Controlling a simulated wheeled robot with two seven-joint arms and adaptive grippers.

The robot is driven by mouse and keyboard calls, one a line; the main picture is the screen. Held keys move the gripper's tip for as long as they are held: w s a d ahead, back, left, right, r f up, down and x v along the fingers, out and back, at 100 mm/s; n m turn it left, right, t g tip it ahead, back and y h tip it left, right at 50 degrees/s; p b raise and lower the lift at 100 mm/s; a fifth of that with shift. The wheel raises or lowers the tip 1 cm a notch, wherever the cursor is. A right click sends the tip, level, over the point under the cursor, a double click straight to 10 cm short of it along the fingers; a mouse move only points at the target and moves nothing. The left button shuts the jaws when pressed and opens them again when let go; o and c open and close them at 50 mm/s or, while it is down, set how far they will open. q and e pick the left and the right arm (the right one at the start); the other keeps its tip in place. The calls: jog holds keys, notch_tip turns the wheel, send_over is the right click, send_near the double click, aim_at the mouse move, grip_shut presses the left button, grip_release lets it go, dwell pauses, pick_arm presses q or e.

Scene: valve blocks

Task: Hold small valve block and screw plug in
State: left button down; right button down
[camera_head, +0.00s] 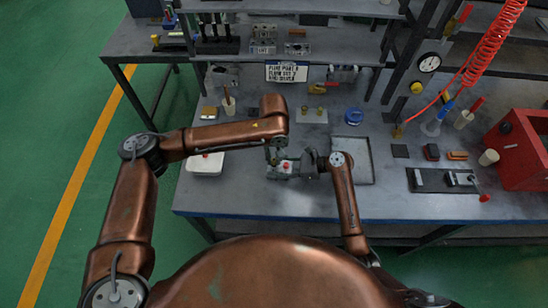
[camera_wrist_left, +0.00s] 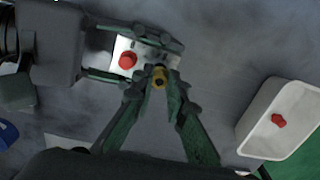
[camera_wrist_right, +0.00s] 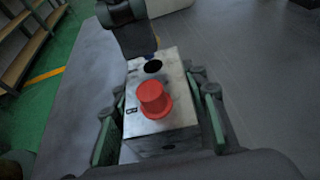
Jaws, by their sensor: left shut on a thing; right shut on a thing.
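The small valve block (camera_wrist_right: 160,128) is a silver metal block with a red plug (camera_wrist_right: 153,98) in its top and a dark open hole (camera_wrist_right: 153,66) beside it. My right gripper (camera_wrist_right: 158,120) is shut on the block's two sides; it shows in the head view (camera_head: 306,165). My left gripper (camera_wrist_left: 160,82) is shut on a small brass-yellow plug (camera_wrist_left: 160,77) at the block's edge in the left wrist view. In the right wrist view my left gripper (camera_wrist_right: 140,45) is just above the open hole. I cannot tell if the plug touches it.
A white tray (camera_head: 205,170) with a red cap stands at the left of the bench. A grey tray (camera_head: 357,181) lies right of my right gripper. A red bin (camera_head: 520,150) and a dark fixture (camera_head: 440,182) are farther right. The front bench edge is clear.

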pick_arm(q)
jog(key=shift+f, duration=1)
dwell(0.4)
jog(key=m, duration=0.8)
jog(key=shift+a+m, duration=0.1)
jog(key=shift+m, duration=0.3)
jog(key=m, duration=0.6)
jog(key=shift+w+m, duration=0.15)
jog(key=shift+m, duration=0.25)
jog(key=m, duration=0.6)
jog(key=c, duration=2.1)
grip_release()
